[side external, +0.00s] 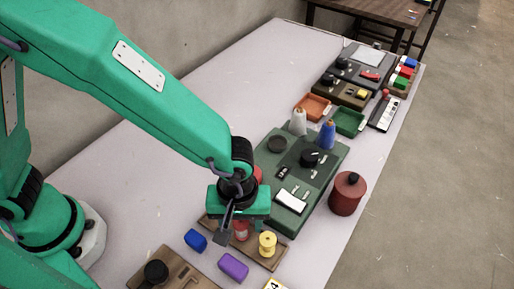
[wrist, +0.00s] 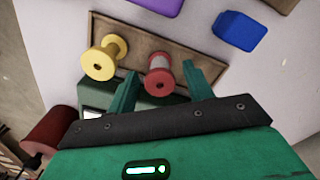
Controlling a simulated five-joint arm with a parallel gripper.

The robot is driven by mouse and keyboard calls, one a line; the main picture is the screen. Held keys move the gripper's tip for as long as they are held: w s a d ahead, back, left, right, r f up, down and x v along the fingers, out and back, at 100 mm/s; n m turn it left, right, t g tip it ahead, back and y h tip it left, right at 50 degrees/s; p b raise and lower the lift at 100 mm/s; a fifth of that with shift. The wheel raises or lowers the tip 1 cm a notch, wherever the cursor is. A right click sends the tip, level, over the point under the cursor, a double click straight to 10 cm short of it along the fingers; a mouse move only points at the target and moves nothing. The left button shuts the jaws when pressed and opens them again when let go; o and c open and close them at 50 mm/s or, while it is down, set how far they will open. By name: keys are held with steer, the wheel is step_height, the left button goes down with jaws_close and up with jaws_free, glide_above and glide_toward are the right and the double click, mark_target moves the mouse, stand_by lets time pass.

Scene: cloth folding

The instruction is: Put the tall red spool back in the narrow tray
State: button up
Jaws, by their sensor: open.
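The red spool (wrist: 160,75) has red ends and a pale middle. In the wrist view its holed end faces the camera, between the two fingers of my gripper (wrist: 161,88). The fingers are open, with visible gaps beside the spool. In the side view the spool (side external: 241,231) is partly hidden by my gripper (side external: 242,234), which is low over the narrow brown tray (side external: 273,263). The spool appears upright at the tray (wrist: 205,60); its base contact is not clear. A yellow spool (side external: 267,244) stands on the tray, also in the wrist view (wrist: 104,58).
A blue block (side external: 195,240) and a purple block (side external: 233,266) lie beside the tray. A green panel board (side external: 325,185) and a dark red canister (side external: 347,193) stand beyond it.

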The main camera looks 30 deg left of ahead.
mark_target(240, 222)
steer(key=shift+r, duration=0.15)
step_height(240, 222, up, 12)
stand_by(0.7)
stand_by(0.5)
steer(key=w+a+r+m+t+h, duration=0.1)
steer(key=w+a+r, duration=0.1)
steer(key=a, duration=0.3)
steer(key=w+a+r+m, duration=0.1)
steer(key=a+r, duration=0.2)
steer(key=a, duration=0.1)
steer(key=s+a+r+m+t, duration=0.2)
steer(key=a, duration=0.8)
steer(key=s+a+r+m+t+y, duration=0.1)
steer(key=s+a+r+m+t, duration=0.1)
steer(key=a, duration=0.9)
steer(key=shift+s+m+t, duration=0.3)
steer(key=shift+s+m, duration=0.1)
steer(key=shift+s, duration=0.15)
steer(key=shift+r, duration=0.1)
